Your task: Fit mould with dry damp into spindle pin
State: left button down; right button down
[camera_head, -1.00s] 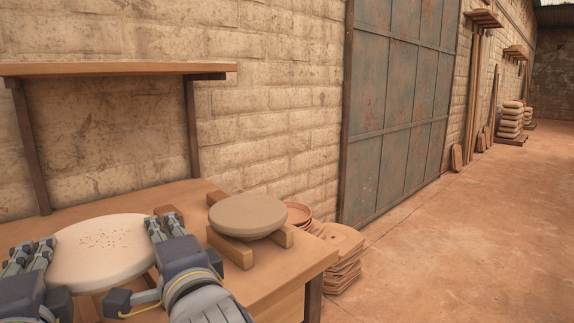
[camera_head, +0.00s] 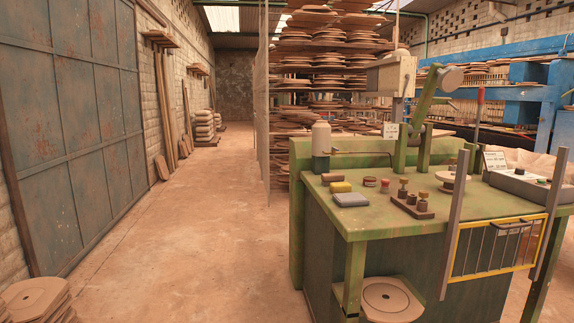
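Neither of my grippers is in view now, and the pale round mould seen earlier between them is out of view too. A green machine bench (camera_head: 350,222) stands at the right. On its top, under a green press arm (camera_head: 424,105), a small pale round plate (camera_head: 455,177) is partly hidden behind a grey upright. I cannot make out a spindle pin for certain.
A yellow-framed guard (camera_head: 497,243) is at the bench's front right.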

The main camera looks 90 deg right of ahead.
aim_at(453, 175)
jog(key=k+l, duration=0.2)
jog(key=k, duration=0.35)
jog(key=k+l, duration=0.15)
jog(key=k, duration=0.35)
jog(key=k+l, duration=0.2)
jog(key=k, duration=0.35)
jog(key=k+l, duration=0.15)
jog(key=k, duration=0.4)
jog(key=k+l, duration=0.2)
jog(key=k, duration=0.35)
jog(key=k+z, duration=0.15)
jog(key=z, duration=2.4)
